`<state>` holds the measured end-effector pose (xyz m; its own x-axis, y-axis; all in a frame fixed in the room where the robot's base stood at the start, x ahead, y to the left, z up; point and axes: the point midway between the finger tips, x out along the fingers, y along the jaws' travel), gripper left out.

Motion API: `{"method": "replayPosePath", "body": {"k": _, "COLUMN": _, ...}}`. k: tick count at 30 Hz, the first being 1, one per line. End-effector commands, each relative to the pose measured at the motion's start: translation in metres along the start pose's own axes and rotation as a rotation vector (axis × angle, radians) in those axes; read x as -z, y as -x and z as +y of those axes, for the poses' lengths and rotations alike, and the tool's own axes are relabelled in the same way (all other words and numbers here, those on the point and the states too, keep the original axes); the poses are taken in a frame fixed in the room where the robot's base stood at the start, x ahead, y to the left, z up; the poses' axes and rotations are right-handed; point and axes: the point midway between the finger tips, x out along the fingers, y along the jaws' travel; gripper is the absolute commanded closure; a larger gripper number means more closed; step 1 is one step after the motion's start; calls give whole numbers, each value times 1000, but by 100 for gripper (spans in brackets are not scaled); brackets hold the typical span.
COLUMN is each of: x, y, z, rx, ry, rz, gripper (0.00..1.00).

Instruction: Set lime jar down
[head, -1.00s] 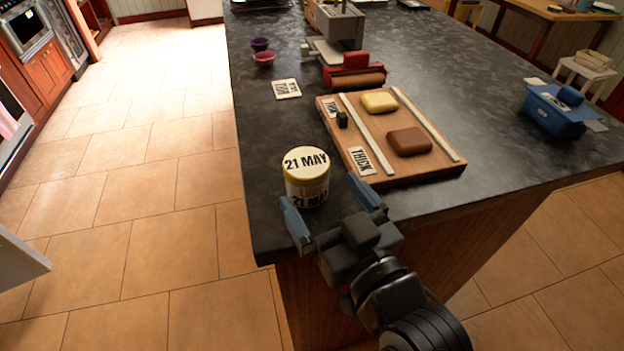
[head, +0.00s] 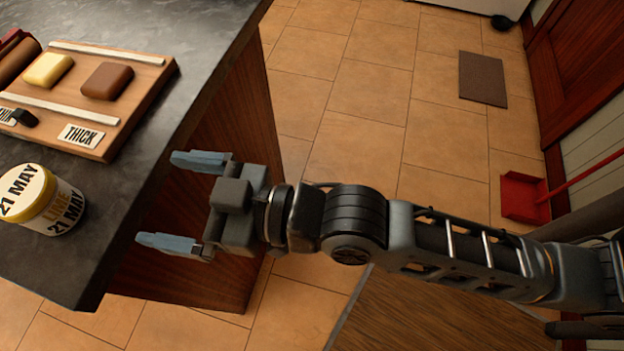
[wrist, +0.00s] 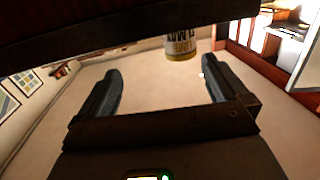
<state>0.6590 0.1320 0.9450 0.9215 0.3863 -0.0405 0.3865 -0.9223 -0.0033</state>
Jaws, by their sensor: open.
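The lime jar (head: 40,200) is a white and yellow tub marked LIME and 21 MAY. It stands upright on the dark countertop (head: 95,235), near the counter's edge, at the left of the head view. Its lower part also shows at the top of the wrist view (wrist: 180,47). My gripper (head: 158,198) is open and empty, to the right of the jar and clear of it. Its two blue-grey fingers are spread and point toward the jar. They also show apart in the wrist view (wrist: 160,70).
A wooden board (head: 140,90) with a yellow block (head: 49,70), a brown block (head: 108,81) and a THICK label lies behind the jar. A red dustpan (head: 524,196) and a dark mat (head: 482,79) are on the tiled floor at right. The floor between is clear.

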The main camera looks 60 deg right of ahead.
Motion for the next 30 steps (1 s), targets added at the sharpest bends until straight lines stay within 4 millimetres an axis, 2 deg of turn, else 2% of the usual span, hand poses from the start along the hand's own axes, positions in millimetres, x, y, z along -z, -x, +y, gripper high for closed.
{"method": "replayPosePath", "body": {"k": 1, "x": -13, "y": 23, "z": 11, "rx": -37, "ry": -4, "rz": -28, "gripper": 0}}
{"method": "replayPosePath", "body": {"k": 6, "x": -37, "y": 96, "z": 34, "rx": -152, "ry": -13, "rz": -88, "gripper": 0}}
{"method": "replayPosePath", "body": {"k": 12, "x": -45, "y": 179, "z": 43, "rx": -270, "ry": -29, "rz": -154, "gripper": 0}}
{"method": "replayPosePath", "body": {"k": 16, "x": -42, "y": 224, "z": 40, "rx": -332, "ry": -42, "rz": -191, "gripper": 0}}
{"method": "replayPosePath", "body": {"k": 18, "x": -39, "y": 241, "z": 37, "rx": -356, "ry": -48, "rz": -206, "gripper": 0}}
{"method": "replayPosePath", "body": {"k": 22, "x": -33, "y": 261, "z": 33, "rx": -384, "ry": -55, "rz": -222, "gripper": 0}}
{"method": "replayPosePath", "body": {"k": 30, "x": -31, "y": 268, "z": 31, "rx": -394, "ry": -59, "rz": -227, "gripper": 0}}
